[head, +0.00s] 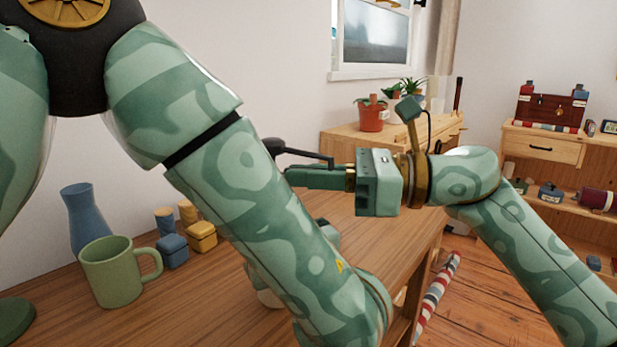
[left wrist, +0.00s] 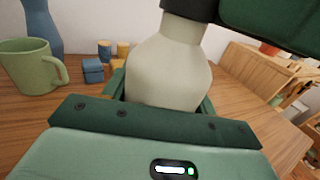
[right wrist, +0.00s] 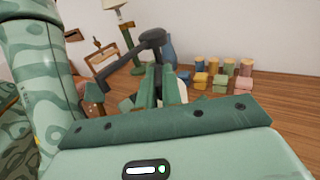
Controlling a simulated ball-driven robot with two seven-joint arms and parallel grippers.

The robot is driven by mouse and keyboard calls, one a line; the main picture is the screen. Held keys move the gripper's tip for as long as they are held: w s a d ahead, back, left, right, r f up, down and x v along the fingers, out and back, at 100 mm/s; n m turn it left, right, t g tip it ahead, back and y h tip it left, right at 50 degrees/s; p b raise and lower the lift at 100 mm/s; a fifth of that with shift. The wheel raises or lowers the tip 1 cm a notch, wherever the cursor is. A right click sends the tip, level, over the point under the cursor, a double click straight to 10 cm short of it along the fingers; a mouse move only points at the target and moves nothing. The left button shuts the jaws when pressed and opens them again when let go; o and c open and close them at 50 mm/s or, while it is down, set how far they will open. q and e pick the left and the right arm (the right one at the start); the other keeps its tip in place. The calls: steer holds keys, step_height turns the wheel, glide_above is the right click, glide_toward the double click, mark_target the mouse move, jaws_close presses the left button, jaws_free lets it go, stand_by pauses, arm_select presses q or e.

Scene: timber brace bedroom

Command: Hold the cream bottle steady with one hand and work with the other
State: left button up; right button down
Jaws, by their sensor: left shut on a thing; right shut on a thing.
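The cream bottle (left wrist: 170,70) stands upright in the left wrist view, between the fingers of my left gripper (left wrist: 160,98), which is shut on its body. In the head view my left arm hides most of it, and only a pale lower part (head: 268,292) shows. A dark cap (left wrist: 186,9) sits on its neck, cut by the frame's top edge. My right gripper (head: 290,174) is shut at the cap's height, and its green fingers (right wrist: 159,88) come in from the right. A dark bar with a rounded end (right wrist: 152,38) shows above them; its link to the cap is unclear.
A green mug (head: 108,275) and a blue vase (head: 83,218) stand at the left of the wooden table (head: 215,300). Small blue and yellow blocks (head: 173,250) are near them. A potted plant (head: 371,117) and shelves (head: 545,143) stand farther back. The table's right edge is near my arms.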

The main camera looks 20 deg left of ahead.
steer(key=shift+w+a+f+n+g+h, duration=0.15)
steer(key=shift+w+n+g+h, duration=0.15)
steer(key=shift+n+g, duration=0.25)
steer(key=shift+w+a+f+n+g+h, duration=0.1)
steer(key=shift+w+n+g+h, duration=0.2)
steer(key=shift+g, duration=0.45)
steer(key=shift+d+n+g, duration=0.1)
steer(key=shift+n+g, duration=0.15)
steer(key=shift+g, duration=0.05)
steer(key=c, duration=1.6)
jaws_free()
steer(key=shift+o, duration=0.2)
steer(key=shift+s+r, duration=0.1)
steer(key=shift+r, duration=0.05)
steer(key=shift+d, duration=0.1)
steer(key=v, duration=0.7)
